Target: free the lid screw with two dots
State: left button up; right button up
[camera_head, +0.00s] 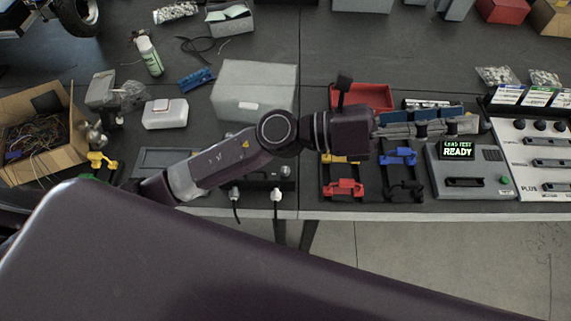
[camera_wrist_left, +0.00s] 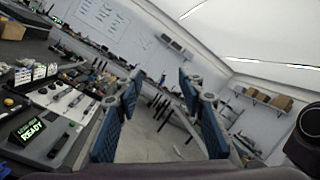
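My left gripper (camera_head: 470,123) reaches across the bench from the left and points right, above the test device. In the left wrist view its two blue-padded fingers (camera_wrist_left: 160,95) are spread apart with nothing between them. A dark flat unit (camera_head: 165,158) lies at the front of the bench, partly hidden by my left arm; I cannot tell whether it carries the lid. No screw with two dots can be made out in either view. My right gripper is not in view.
The test device (camera_head: 465,180) reads READY. Black racks with red (camera_head: 344,188) and blue (camera_head: 400,156) clips stand left of it. A white panel (camera_head: 535,165) is at right. A red tray (camera_head: 375,95), grey box (camera_head: 255,80) and cardboard box (camera_head: 25,120) stand behind or left.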

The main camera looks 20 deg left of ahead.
pick_arm(q)
jog(key=s+d+f+m+g+y, duration=0.2)
jog(key=s+f+m+g+y, duration=0.3)
jog(key=f+m, duration=0.3)
jog(key=m+y, duration=0.8)
jog(key=y, duration=0.7)
send_over(285, 169)
notch_tip(285, 169, down, 19)
jog(key=shift+d+f, duration=0.1)
jog(key=shift+d, duration=0.05)
jog(key=shift+a+f+p, duration=0.15)
jog(key=shift+a+p, duration=0.05)
jog(key=shift+p, duration=0.2)
notch_tip(285, 169, down, 6)
jog(key=shift+d+p, duration=0.1)
jog(key=shift+p, duration=1.1)
jog(key=shift+f, duration=0.7)
grip_shut()
